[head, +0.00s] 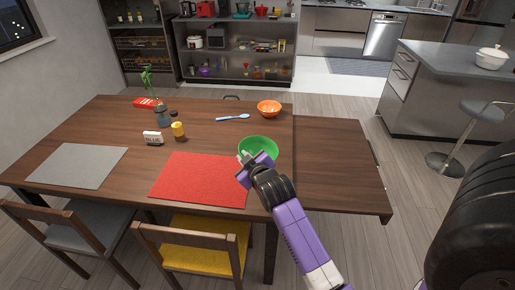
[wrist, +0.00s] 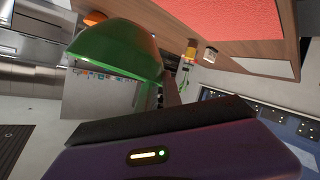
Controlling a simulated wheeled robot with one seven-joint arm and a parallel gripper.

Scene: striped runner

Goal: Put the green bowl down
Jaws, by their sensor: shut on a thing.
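The green bowl (head: 260,146) shows in the head view over the right part of the wooden table (head: 210,132), just past the far right corner of the red placemat (head: 203,179). My gripper (head: 248,159) is shut on the near side of the bowl. In the wrist view the green bowl (wrist: 118,52) looks large and close, beyond the dark edge of my gripper. The gripper's fingertips are mostly hidden there. I cannot tell whether the bowl touches the table.
An orange bowl (head: 269,108) and a blue spoon (head: 232,118) lie behind the green bowl. A yellow-bodied shaker (head: 178,130), a small white block sign (head: 153,138) and a grey placemat (head: 78,166) are to the left. The table's right end (head: 335,165) is bare.

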